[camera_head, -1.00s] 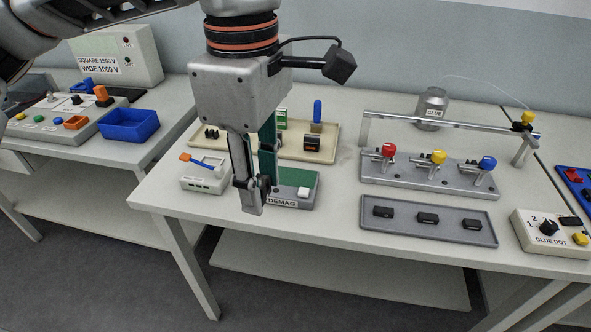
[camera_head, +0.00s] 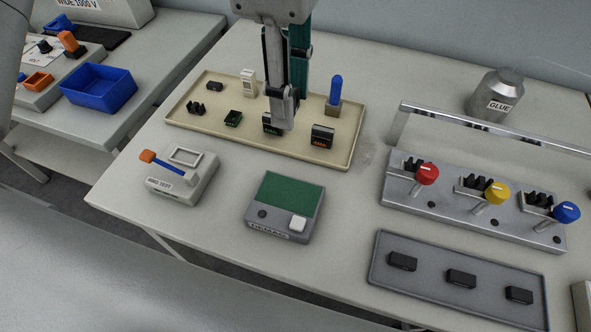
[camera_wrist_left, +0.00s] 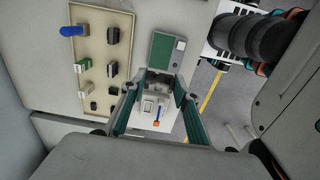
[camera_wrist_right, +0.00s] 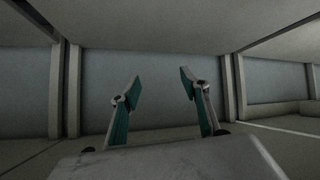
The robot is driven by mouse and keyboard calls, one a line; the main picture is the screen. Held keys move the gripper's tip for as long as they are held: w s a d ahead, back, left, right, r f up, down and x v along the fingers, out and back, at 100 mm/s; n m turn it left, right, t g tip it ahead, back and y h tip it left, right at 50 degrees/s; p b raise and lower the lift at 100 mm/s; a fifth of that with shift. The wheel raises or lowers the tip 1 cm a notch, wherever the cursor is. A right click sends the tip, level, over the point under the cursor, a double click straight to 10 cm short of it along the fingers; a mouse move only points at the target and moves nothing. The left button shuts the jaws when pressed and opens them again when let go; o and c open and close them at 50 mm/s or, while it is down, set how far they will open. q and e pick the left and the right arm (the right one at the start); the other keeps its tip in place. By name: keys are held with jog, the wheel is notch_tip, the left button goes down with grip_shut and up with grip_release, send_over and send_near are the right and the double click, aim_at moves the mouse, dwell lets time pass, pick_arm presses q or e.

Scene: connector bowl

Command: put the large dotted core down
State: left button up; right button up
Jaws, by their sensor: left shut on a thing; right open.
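My left gripper (camera_head: 285,112) points down in the head view, its fingers in front of the beige tray (camera_head: 185,121). It is shut on a small grey and dark thing (camera_wrist_left: 158,83), which shows between the fingertips in the left wrist view. It is largely hidden by the fingers, and I cannot make out any dots on it. A dark core with a green mark (camera_head: 271,126) shows beside the fingertips in the head view, partly covered; I cannot tell whether they touch. My right gripper (camera_wrist_right: 160,86) is open and empty in the right wrist view.
The demag box (camera_head: 290,198) with its green top and the white test device (camera_head: 187,187) stand before the tray. An orange-marked core (camera_head: 322,136) and several small parts lie in the tray. A grey tray (camera_head: 430,282) and lever fixture (camera_head: 440,205) are at right.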

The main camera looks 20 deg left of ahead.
pick_arm(q)
jog(key=f, duration=0.7)
jog(key=f+b, duration=0.1)
jog(key=f, duration=0.6)
jog(key=shift+s+f, duration=0.2)
jog(key=shift+f, duration=0.25)
jog(key=shift+f+b, duration=0.3)
jog(key=shift+f, duration=0.05)
notch_tip(320, 180, down, 4)
jog(key=shift+r, duration=0.15)
pick_arm(e)
jog(key=shift+s+d+f, duration=0.15)
jog(key=shift+d+f, duration=0.05)
jog(key=shift+f, duration=0.6)
